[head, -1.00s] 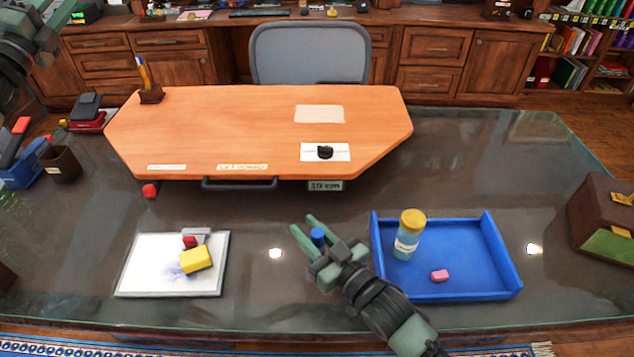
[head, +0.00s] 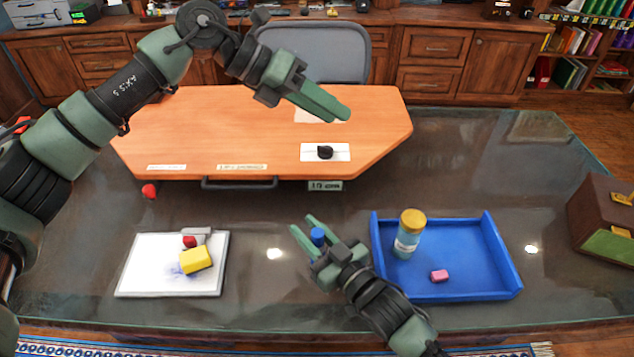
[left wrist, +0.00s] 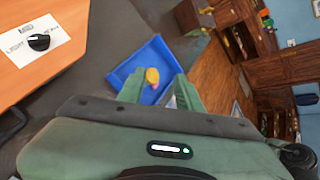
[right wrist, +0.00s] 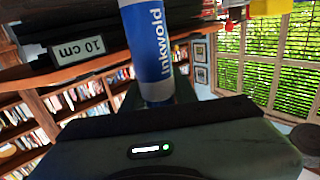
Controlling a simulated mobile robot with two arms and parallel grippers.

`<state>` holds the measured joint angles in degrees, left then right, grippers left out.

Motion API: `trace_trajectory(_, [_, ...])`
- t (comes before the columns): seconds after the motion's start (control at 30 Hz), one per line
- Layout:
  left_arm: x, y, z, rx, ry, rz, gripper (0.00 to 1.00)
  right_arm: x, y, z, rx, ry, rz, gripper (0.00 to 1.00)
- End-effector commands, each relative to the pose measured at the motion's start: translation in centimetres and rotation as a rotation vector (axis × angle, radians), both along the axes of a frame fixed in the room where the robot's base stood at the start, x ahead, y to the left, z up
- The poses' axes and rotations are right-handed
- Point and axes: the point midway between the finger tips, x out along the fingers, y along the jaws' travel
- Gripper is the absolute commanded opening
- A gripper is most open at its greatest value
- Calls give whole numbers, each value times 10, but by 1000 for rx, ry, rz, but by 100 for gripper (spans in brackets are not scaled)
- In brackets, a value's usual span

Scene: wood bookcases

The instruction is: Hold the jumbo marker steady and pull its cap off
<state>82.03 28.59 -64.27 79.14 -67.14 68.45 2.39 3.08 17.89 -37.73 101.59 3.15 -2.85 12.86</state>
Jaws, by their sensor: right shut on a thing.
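The jumbo marker (head: 318,236) shows in the head view as a short blue top between the fingers of my right gripper (head: 303,225). That gripper is shut on it above the glass desk's front middle. In the right wrist view the marker (right wrist: 151,42) is a thick blue and white barrel lettered "Inkwold"; its top runs out of the picture, and I cannot make out where the cap begins. My left gripper (head: 342,116) is up over the orange board, apart from the marker. Its fingers stand apart with nothing between them in the left wrist view (left wrist: 158,90).
A blue tray (head: 512,270) holds a yellow-lidded bottle (head: 409,236) and a pink block (head: 439,276). The raised orange board (head: 230,140) carries a black knob (head: 325,152). Open glass lies between.

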Motion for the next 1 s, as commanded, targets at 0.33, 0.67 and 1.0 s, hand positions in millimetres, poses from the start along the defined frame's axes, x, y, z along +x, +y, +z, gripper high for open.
trace_trajectory(0.33, [-85, 6, -86, 813, -100, -295, 35, 0, 0, -1, -1, 2, 0, 0])
trace_trajectory(0.67, [-89, 18, -115, 934, -118, -310, 35, 0, 0, -1, -1, 1, 0, 0])
trace_trajectory(1.0, [-90, 18, -179, 930, -118, -310, 35, 0, 0, 0, -1, 1, 0, 0])
